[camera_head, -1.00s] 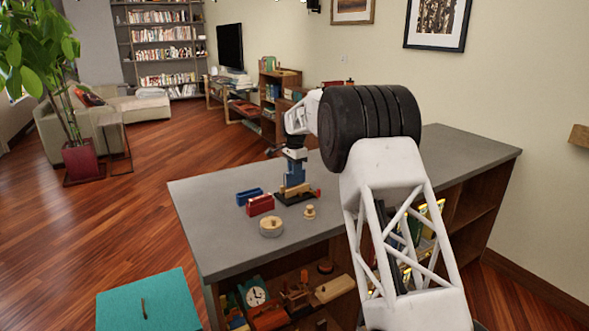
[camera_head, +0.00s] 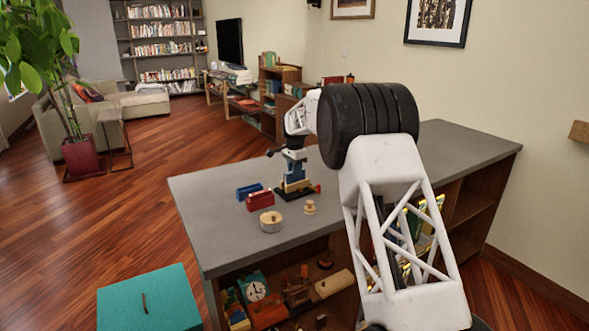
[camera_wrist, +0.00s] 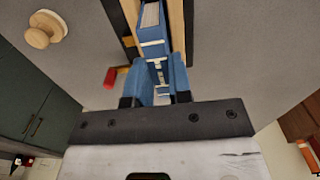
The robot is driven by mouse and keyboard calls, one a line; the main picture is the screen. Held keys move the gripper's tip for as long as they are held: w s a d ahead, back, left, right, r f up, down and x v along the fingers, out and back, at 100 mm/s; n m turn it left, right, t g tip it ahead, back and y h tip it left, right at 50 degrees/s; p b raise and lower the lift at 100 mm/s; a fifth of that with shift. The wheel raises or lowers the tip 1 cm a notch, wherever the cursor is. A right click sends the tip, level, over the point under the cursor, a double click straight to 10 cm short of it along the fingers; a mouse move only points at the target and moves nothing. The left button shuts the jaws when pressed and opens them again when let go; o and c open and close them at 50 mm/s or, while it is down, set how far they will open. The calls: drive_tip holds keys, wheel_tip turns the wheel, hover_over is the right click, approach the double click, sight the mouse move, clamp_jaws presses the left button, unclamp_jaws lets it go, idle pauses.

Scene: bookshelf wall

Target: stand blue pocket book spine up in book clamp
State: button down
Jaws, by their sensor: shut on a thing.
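The blue pocket book (camera_wrist: 152,42) has pale bands on its spine, which faces my wrist camera. My gripper (camera_wrist: 160,68) is shut on it, with one blue finger on each side. The book also shows below my gripper in the head view (camera_head: 295,170). The book clamp (camera_head: 297,190) stands on the grey counter, with wooden jaws, a dark base and a red knob. In the wrist view a wooden jaw of the clamp (camera_wrist: 179,30) lies close beside the book, which sits between the jaws. The book's lower edge is hidden.
On the grey counter (camera_head: 380,190), a blue block (camera_head: 249,191), a red block (camera_head: 260,200), a round wooden box (camera_head: 271,222) and a small wooden knob (camera_head: 310,207) stand left of and in front of the clamp. Shelves below hold toys and books. The counter's right side is clear.

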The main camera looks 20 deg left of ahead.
drive_tip(key=shift+f, duration=0.75)
drive_tip(key=c, duration=0.6)
unclamp_jaws()
drive_tip(key=shift+o, duration=0.2)
drive_tip(key=shift+r, duration=3.5)
drive_tip(key=shift+d, duration=0.1)
